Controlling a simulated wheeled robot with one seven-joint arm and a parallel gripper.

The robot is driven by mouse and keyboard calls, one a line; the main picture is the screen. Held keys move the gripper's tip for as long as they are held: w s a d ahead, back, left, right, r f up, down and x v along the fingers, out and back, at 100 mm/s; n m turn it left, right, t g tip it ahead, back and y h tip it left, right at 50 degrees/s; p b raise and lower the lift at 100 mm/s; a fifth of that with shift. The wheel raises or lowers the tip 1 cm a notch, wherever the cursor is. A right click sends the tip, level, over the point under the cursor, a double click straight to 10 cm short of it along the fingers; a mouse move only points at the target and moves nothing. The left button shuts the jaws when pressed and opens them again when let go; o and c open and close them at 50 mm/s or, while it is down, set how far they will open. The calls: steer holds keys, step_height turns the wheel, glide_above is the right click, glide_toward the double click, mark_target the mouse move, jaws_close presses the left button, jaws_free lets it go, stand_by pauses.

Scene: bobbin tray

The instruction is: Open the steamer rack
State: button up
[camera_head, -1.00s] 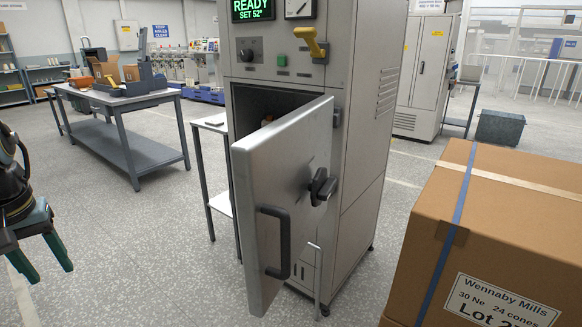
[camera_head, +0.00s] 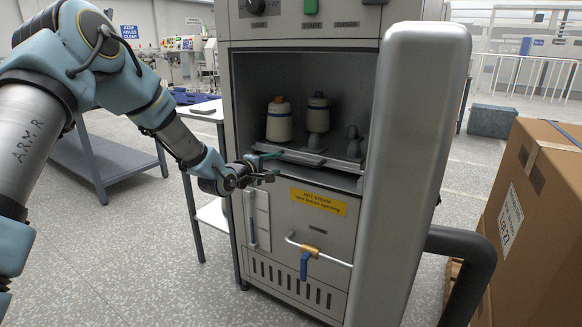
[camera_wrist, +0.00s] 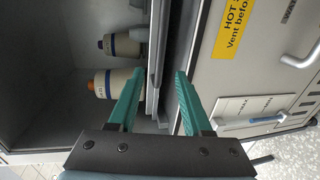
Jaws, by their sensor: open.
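The steamer's door (camera_head: 412,170) stands wide open on the right. Inside the chamber, a grey pull-out rack (camera_head: 345,160) holds a cream cone with an orange tip (camera_head: 279,122), a cone with a blue-purple top (camera_head: 317,112) and bare grey pegs (camera_head: 352,140). My gripper (camera_head: 275,168) is at the rack's front left. In the wrist view, its green fingers (camera_wrist: 159,74) are apart, with the rack's grey front edge (camera_wrist: 158,50) showing between them. I cannot tell whether they touch it. The rack appears to be inside the chamber.
Below the chamber are a yellow hot-steam label (camera_head: 318,201) and a valve pipe with a blue lever (camera_head: 304,265). A small side table (camera_head: 205,110) stands left of the steamer. A cardboard box (camera_head: 530,210) stands at right. Floor in front is partly clear.

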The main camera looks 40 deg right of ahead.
mark_target(290, 160)
steer(key=x, duration=1)
jaws_close()
stand_by(1.3)
